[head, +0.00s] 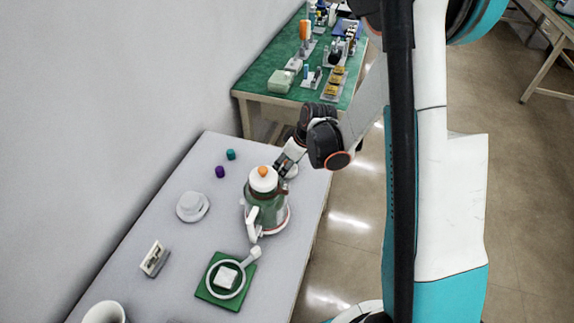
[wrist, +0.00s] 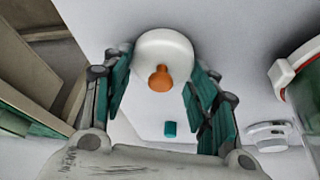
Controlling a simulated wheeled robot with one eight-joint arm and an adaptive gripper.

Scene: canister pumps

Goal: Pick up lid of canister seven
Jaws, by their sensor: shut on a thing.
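A white round lid with an orange knob (wrist: 148,45) is between the two fingers of my gripper (wrist: 160,62) in the wrist view. The fingers are shut on its sides. In the head view the lid (head: 263,181) shows at the top of a green canister (head: 268,208) with a white handle, and my gripper (head: 280,166) reaches it from the right. I cannot tell whether the lid touches the canister. A canister partly shows at the right edge of the wrist view (wrist: 306,88). No number is readable.
A teal piece (head: 231,154) and a purple piece (head: 220,172) lie behind the canister on the grey table (head: 165,185). A white round part (head: 192,206) is to the left. A green board (head: 211,291) is in front. A green-topped table (head: 263,76) stands behind.

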